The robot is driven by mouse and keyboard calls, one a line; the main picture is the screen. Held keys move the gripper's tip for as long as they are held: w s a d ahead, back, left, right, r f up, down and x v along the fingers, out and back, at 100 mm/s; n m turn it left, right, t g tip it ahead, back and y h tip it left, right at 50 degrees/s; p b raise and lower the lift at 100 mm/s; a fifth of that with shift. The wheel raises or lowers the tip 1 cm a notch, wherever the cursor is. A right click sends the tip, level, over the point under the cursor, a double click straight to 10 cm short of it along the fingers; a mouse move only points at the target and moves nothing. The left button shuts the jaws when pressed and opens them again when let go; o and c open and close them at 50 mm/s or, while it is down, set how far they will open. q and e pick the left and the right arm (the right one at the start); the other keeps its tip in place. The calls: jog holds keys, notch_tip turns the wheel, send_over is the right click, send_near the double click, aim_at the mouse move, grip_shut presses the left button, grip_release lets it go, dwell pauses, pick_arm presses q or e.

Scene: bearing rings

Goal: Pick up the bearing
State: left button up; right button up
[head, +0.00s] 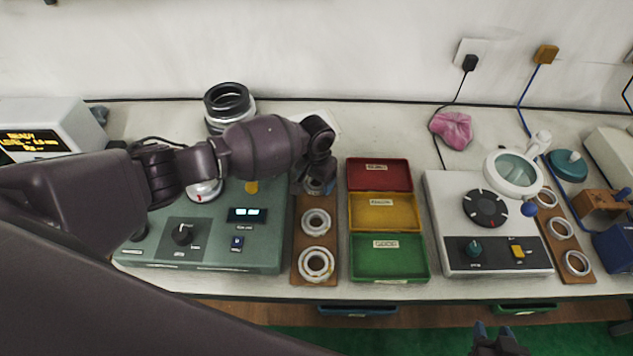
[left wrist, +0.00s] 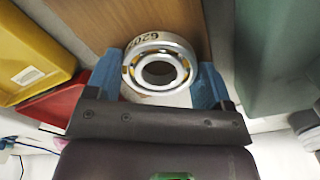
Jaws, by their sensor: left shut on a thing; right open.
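In the left wrist view a silver bearing ring (left wrist: 160,66) with a dark marking on its rim sits between the blue fingertips of my left gripper (left wrist: 160,80), which is shut on it. Brown board shows behind the ring. In the head view my left gripper (head: 316,178) is over the far end of a brown wooden board (head: 299,268), and the held bearing (head: 318,187) is mostly hidden under it. Two other bearings, a middle one (head: 316,222) and a near one (head: 316,264), lie on the board. My right gripper (head: 497,342) is open and empty at the bottom edge, in front of the bench.
Red (head: 379,174), yellow (head: 384,211) and green (head: 388,257) trays stand right of the board. A green-grey device (head: 262,258) stands left of it. A white device with a dial (head: 455,205) and a magnifier (head: 513,172) stand further right, beside another board with several rings.

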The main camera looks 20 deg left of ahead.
pick_arm(q)
jog(key=shift+r, duration=0.65)
notch_tip(320, 180, up, 26)
jog(key=p, duration=0.4)
dwell(1.0)
jog(key=shift+f, duration=0.15)
